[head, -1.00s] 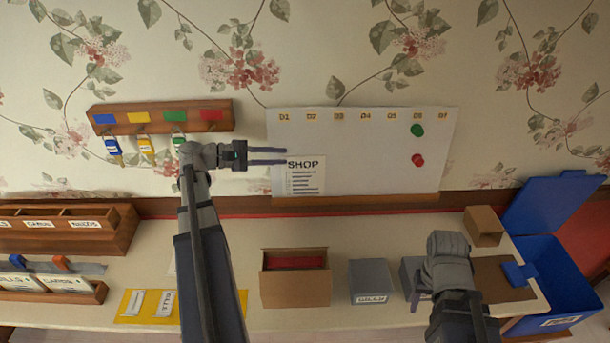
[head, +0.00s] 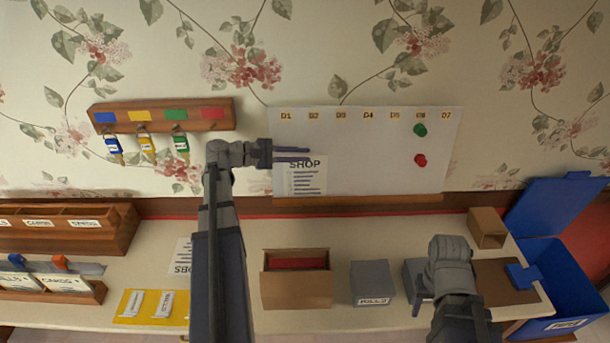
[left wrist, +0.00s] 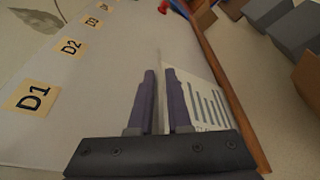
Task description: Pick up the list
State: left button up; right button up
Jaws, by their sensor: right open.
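The list, a white sheet headed SHOP (head: 306,180), is at the lower left of the whiteboard (head: 385,150). My left gripper (head: 292,157) reaches in from the left, its two fingers spread at the list's top edge. In the left wrist view the fingers (left wrist: 160,95) stand apart, with a pale paper edge between them and the list's printed face (left wrist: 208,105) to the right. I cannot tell whether they touch the paper. My right gripper (head: 419,303) is open and empty low over the table, partly hidden by its own wrist.
A key rack (head: 160,117) hangs left of the board. Green (head: 420,130) and red (head: 420,160) magnets are on the board. On the table are a brown box (head: 296,290), a grey BILLS box (head: 371,280) and a JOBS sheet (head: 182,256). A blue bin (head: 560,270) stands right.

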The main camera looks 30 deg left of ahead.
pick_arm(q)
grip_shut()
dwell(0.5)
jog(key=shift+r, duration=0.1)
dwell(0.8)
